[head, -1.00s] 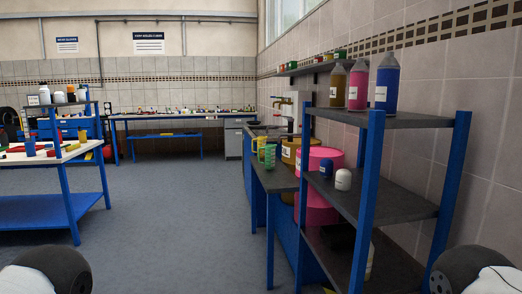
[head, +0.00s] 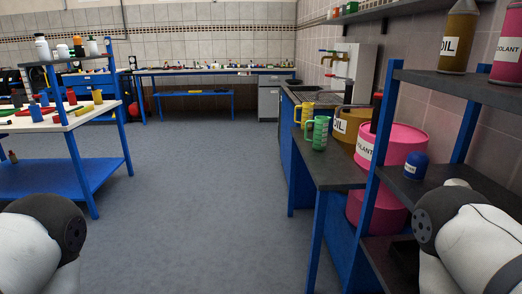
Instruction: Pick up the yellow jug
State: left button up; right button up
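The yellow jug (head: 306,115) stands upright on the dark worktop on the right, behind and left of a green jug (head: 320,133). Its lower part is partly hidden by the green jug. Parts of my two arms show at the bottom left and bottom right corners. Neither gripper is in the picture, and nothing of mine touches the jug.
The worktop (head: 334,173) has a bare front part. Oil and coolant drums, the pink one (head: 407,140) nearest, stand right of the jugs. A blue-posted shelf (head: 480,92) is close on the right. A white-topped table (head: 85,117) is left. The grey floor (head: 190,180) between is clear.

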aim_at(308, 111)
jog(key=i+z, duration=0.15)
jog(key=i, duration=0.3)
jog(key=i+j+z, duration=0.1)
jog(key=i, duration=0.35)
jog(key=i+j+z, duration=0.15)
jog(key=i, duration=0.3)
jog(key=i+j+z, duration=0.1)
jog(key=i, duration=0.35)
jog(key=i+j+z, duration=0.15)
jog(key=i+j, duration=0.15)
jog(key=i, duration=0.1)
